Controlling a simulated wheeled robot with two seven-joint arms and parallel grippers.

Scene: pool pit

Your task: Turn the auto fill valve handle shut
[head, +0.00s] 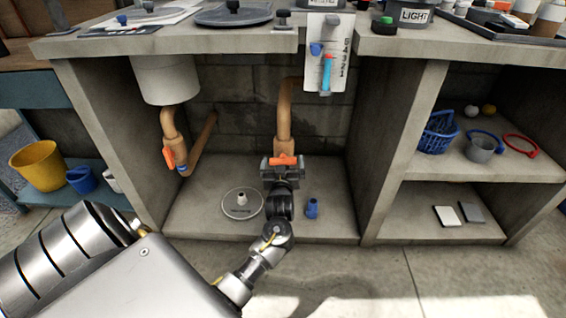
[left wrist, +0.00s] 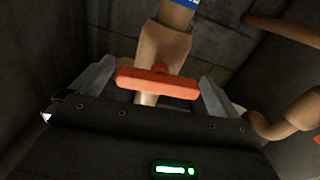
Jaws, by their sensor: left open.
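An orange valve handle (head: 284,160) sits on the tan pipe (head: 284,110) in the middle of the pit. It lies crosswise to the pipe. My left gripper (head: 282,167) is open at this handle. In the left wrist view the orange handle (left wrist: 158,83) spans the gap between the two grey fingers of my left gripper (left wrist: 155,88), one finger near each end. I cannot tell whether the fingers touch it. A second orange handle (head: 169,157) is on the left pipe and stands nearly upright. No label shows which is the auto fill valve. My right gripper is out of view.
Concrete walls (head: 390,150) close in the pit on both sides, with a counter above. A grey disc (head: 242,203) and a small blue item (head: 312,208) lie on its floor beside my arm. A white card with a blue tube (head: 326,72) hangs above right of the handle.

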